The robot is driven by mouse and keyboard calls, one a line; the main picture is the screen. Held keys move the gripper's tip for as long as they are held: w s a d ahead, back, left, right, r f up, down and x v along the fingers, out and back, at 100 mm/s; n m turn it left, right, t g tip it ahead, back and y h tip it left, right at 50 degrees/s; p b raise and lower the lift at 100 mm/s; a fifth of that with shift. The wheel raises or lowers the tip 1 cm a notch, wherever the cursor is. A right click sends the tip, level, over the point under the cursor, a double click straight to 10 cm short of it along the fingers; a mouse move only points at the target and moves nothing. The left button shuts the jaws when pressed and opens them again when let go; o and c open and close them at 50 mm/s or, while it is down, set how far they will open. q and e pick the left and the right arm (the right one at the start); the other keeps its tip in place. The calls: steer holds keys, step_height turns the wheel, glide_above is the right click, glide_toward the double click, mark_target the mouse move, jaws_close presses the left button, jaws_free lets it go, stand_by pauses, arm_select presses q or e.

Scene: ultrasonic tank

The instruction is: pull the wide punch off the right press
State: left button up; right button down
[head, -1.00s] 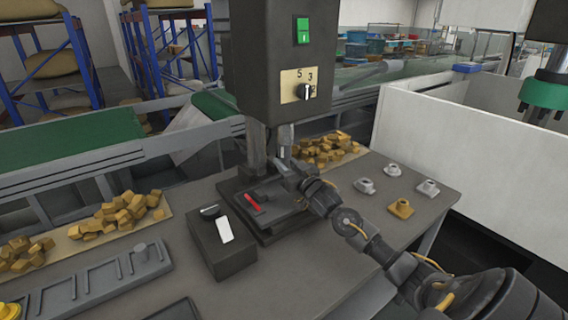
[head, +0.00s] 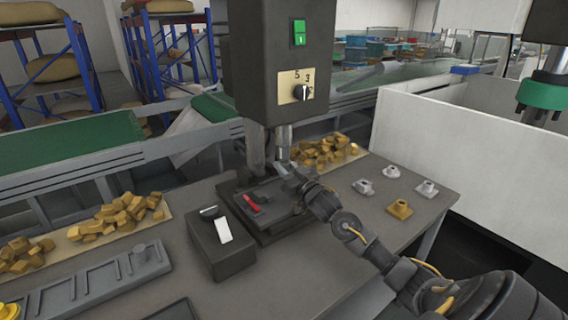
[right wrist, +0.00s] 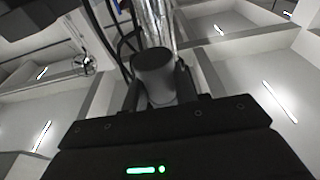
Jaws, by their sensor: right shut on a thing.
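The press (head: 283,60) is a dark column with a green button and a dial, over a dark base plate. A shiny grey ram (head: 284,135) hangs below its head. My right gripper (head: 286,168) is at the ram's lower end, above the base plate. It is shut on the wide punch, a grey cylinder (right wrist: 155,75) between the fingers in the right wrist view. A shiny shaft rises behind it there; I cannot tell whether punch and shaft still touch. The punch is small and partly hidden by my gripper in the head view. My left gripper is out of view.
A red-handled part (head: 251,203) lies on the press base. A dark switch box (head: 222,245) stands in front. Three grey pieces and a yellow one (head: 399,209) stand on the table to the right. A slotted grey rack (head: 85,290) and brass-coloured blocks (head: 120,212) lie left.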

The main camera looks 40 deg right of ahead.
steer(key=f, duration=0.1)
steer(key=s+f+p, duration=0.1)
steer(key=shift+a+f+g, duration=0.3)
steer(key=shift+s+d+f+p, duration=0.1)
steer(key=shift+s+d+p, duration=0.15)
steer(key=shift+s+p, duration=0.3)
steer(key=s, duration=0.1)
steer(key=s+r+p, duration=0.1)
steer(key=s, duration=0.1)
steer(key=shift+s+p, duration=0.15)
steer(key=shift+p, duration=0.15)
steer(key=shift+s+d+f+p, duration=0.1)
steer(key=shift+s+p, duration=0.6)
steer(key=shift+s, duration=0.5)
steer(key=shift+s+p, duration=1.05)
steer(key=shift+s, duration=1.5)
